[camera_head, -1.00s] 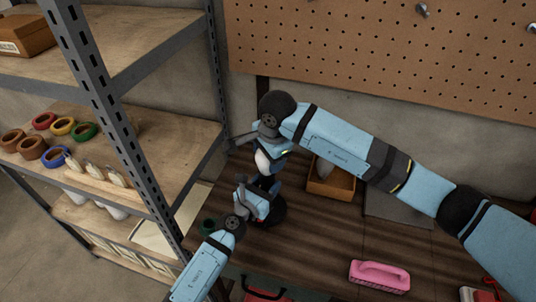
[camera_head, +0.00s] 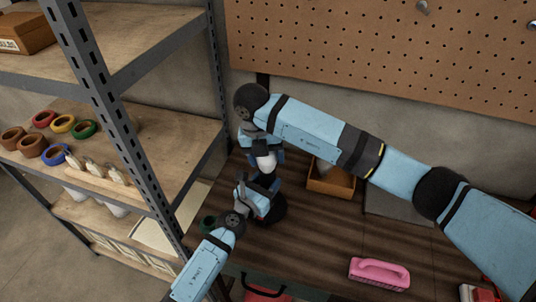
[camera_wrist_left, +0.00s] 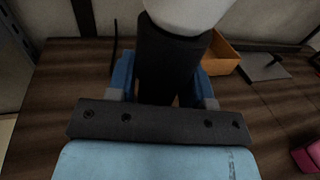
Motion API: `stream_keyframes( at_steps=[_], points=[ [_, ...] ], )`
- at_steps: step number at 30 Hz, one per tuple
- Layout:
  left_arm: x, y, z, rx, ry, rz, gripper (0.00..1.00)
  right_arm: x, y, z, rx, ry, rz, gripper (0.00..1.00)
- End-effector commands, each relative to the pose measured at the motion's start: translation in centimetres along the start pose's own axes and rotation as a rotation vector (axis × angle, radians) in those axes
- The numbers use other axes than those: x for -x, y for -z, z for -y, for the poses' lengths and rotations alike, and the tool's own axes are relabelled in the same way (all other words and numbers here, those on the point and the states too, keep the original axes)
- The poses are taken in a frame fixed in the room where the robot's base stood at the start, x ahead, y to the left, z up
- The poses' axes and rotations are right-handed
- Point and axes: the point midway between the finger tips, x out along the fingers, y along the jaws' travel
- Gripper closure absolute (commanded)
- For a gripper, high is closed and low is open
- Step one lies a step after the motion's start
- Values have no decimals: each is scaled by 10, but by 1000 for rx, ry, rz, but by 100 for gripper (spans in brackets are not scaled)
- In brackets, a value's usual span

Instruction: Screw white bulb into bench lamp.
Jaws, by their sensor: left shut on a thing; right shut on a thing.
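The white bulb (camera_head: 266,164) sits at the top of the black bench lamp (camera_head: 266,181), roughly upright; it also shows in the left wrist view (camera_wrist_left: 188,12). My right gripper (camera_head: 264,152) is shut on the bulb from above. My left gripper (camera_head: 256,197) is shut on the lamp's dark upright body, and its blue fingers flank that body (camera_wrist_left: 170,55) in the left wrist view. The lamp's round black base (camera_head: 277,213) rests on the bench. The bulb appears to meet the lamp's top, but how far its thread is in is hidden.
An orange-brown bin (camera_head: 330,184) stands on the bench (camera_head: 320,240) right of the lamp. A pink brush (camera_head: 379,273) lies near the front. A metal shelf (camera_head: 120,130) with several coloured rings stands close on the left. A pegboard (camera_head: 390,55) hangs behind.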

Motion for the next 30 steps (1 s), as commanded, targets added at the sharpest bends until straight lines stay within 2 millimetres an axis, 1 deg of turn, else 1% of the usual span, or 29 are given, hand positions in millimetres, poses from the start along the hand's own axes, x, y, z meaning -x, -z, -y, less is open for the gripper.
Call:
stream_keyframes(
  at_steps=[1, 3, 6, 11, 12, 14, 15, 24, 26, 30],
  points=[
    [1, 3, 2, 0, 3, -4, 100, 0, -1, -1, -107, -2, -22, 66],
    [1, 3, 2, 0, 3, -4, 100, 0, -1, -1, -253, -2, -49, 66],
    [1, 3, 2, 0, 3, -4, 100, 0, -2, -1, -417, -1, -81, 66],
    [1, 3, 2, 0, 3, -4, 100, 0, -2, -1, -415, -2, -78, 66],
    [1, 3, 2, 0, 3, -4, 100, 0, -2, -1, -415, -2, -78, 29],
    [1, 3, 2, 0, 3, -4, 100, 0, -2, -1, -414, -2, -78, 15],
    [1, 3, 2, 0, 3, -4, 100, 0, -2, -1, -413, -2, -78, 12],
    [1, 3, 2, 0, 3, -4, 100, 3, -1, -1, -411, -3, -77, 12],
    [1, 3, 2, 0, 3, -4, 100, 7, -1, 0, -410, -3, -76, 12],
    [1, 3, 2, 1, 3, -5, 100, 24, -2, 3, -409, -4, -75, 12]
  ],
)
